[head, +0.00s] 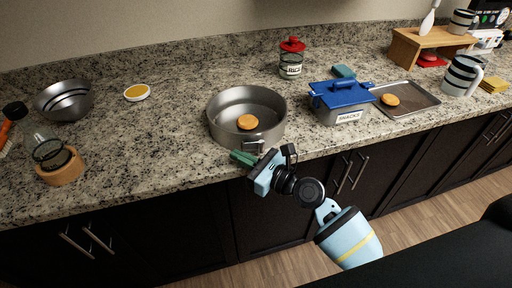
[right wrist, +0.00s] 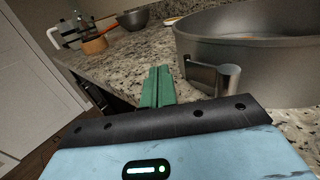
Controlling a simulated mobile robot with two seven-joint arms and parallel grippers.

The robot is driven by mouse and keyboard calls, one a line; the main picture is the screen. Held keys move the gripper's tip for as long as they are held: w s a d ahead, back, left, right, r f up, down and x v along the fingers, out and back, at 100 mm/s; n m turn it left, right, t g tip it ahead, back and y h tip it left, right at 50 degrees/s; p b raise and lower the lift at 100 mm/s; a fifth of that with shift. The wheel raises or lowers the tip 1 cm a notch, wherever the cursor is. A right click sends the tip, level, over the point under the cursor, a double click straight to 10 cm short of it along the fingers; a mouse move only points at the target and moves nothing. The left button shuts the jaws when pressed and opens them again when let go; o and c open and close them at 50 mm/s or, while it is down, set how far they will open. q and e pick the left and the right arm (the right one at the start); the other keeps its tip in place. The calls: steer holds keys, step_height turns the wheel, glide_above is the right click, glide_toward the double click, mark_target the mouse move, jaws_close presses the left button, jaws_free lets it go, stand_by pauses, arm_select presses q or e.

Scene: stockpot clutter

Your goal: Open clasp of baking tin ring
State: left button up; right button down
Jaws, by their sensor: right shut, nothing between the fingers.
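The grey metal baking tin ring (head: 220,127) stands near the counter's front edge with a round orange-brown item (head: 248,122) inside it. Its clasp (head: 253,146) is on the front wall, facing me. In the right wrist view, the clasp (right wrist: 212,77) stands out from the wall of the tin ring (right wrist: 265,60), with a lever and a rounded end. My right gripper (head: 242,158) is shut and empty, its green fingers together just left of the clasp. In the right wrist view these fingers (right wrist: 158,87) appear apart from the clasp. My left gripper is out of view.
A container with a blue lid (head: 340,94) and a tray (head: 415,100) stand to the right. A red-lidded jar (head: 291,58) is behind. A metal bowl (head: 65,100) and a wooden-based item (head: 62,168) are left.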

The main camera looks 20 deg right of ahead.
steer(key=shift+w+a, duration=0.35)
steer(key=shift+w, duration=0.1)
steer(key=shift+w+a, duration=0.25)
steer(key=shift+w, duration=0.15)
steer(key=shift+w, duration=0.15)
stand_by(0.3)
steer(key=shift+w+a, duration=0.1)
steer(key=shift+w, duration=0.4)
